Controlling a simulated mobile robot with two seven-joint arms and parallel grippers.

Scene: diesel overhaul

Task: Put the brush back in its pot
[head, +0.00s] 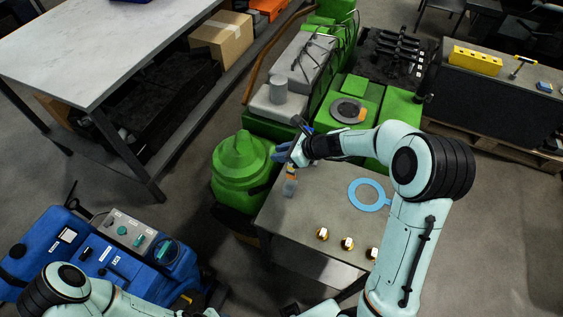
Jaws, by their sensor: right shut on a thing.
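My right gripper (288,153) is above the left end of the grey bench (325,215), its fingers partly hidden by its wrist. It is shut on a slim thing that seems to be the brush. An orange band (291,170) and a pale lower end (289,187) show below the fingers. I cannot tell whether that end touches the bench. A grey cylinder (278,90), possibly the pot, stands on the grey engine cover at the back; its opening is not clear. My left arm shows at the bottom left; its gripper is out of view.
A green domed container (240,158) stands close left of the bench. A blue ring (369,194) and several brass-coloured parts (347,243) lie on the bench. Green engine parts (398,115) lie behind. A blue machine (95,262) stands at the lower left.

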